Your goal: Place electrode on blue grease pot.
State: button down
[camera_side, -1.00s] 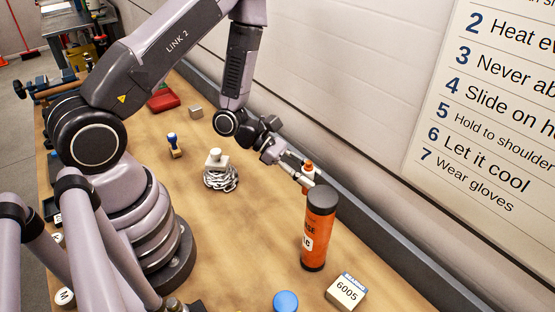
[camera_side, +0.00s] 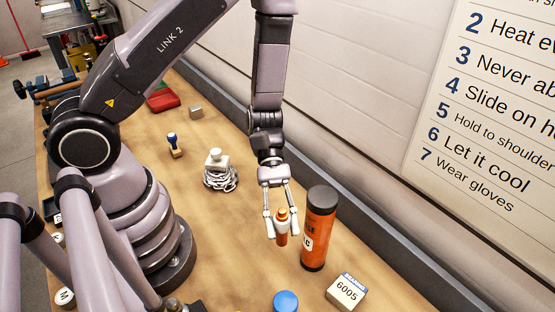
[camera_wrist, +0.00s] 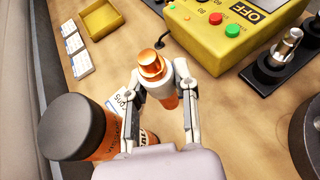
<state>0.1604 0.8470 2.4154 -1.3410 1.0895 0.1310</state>
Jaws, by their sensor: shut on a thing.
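A small copper-orange electrode (camera_side: 282,218) is upright between the fingers of my gripper (camera_side: 282,234), which is shut on it. In the wrist view the electrode (camera_wrist: 152,66) shows a shiny stepped copper top, with the fingers (camera_wrist: 161,82) on either side. The gripper points down, just left of a large orange tube; I cannot tell its exact height above the bench. The blue grease pot (camera_side: 285,301) shows only its blue top at the bottom edge of the side view, nearer the camera than the electrode. I cannot make it out in the wrist view.
The orange tube (camera_side: 318,235) with a dark cap stands close right of the gripper. A yellow control box (camera_wrist: 222,30) shows in the wrist view. The bench between chain and blue pot looks clear.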

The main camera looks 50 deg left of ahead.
jog(key=s+d+r+n+t, duration=0.1)
jog(key=s+d+r, duration=0.1)
jog(key=s+d, duration=0.3)
send_over(286, 302)
jog(key=shift+f, duration=4)
jog(key=shift+f, duration=0.15)
jog(key=c, duration=0.9)
grip_release()
jog(key=shift+o, duration=0.2)
